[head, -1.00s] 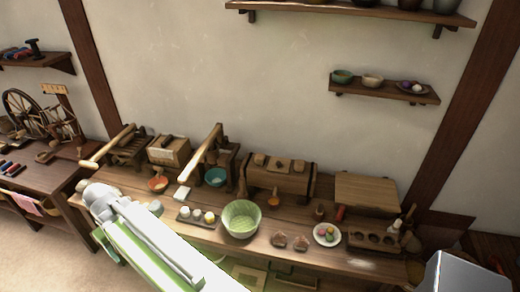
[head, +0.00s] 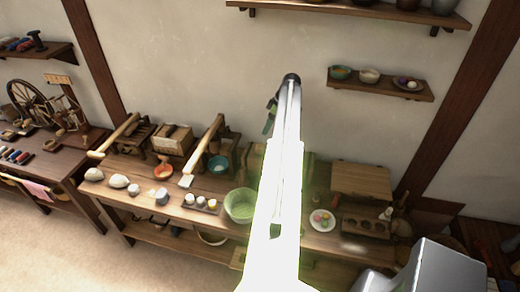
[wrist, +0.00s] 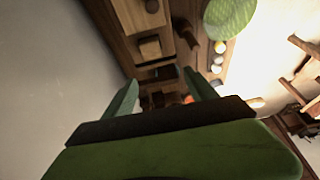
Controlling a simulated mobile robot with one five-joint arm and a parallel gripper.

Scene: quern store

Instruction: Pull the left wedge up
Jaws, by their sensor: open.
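My gripper (wrist: 160,96) is open and empty, with two green fingers apart in the wrist view. In the head view its green tip (head: 270,116) is raised in front of the wall, above the back of the bench. The wooden press box (head: 256,162) is mostly hidden behind my arm in the head view. In the wrist view the press (wrist: 128,16) lies ahead, with a pale square block (wrist: 150,47) that looks like the left wedge and another small block (wrist: 152,6) on it. No finger visibly touches either block.
A green basket (head: 240,206) stands in front of the press. A small shelf (head: 380,90) hangs on the wall.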

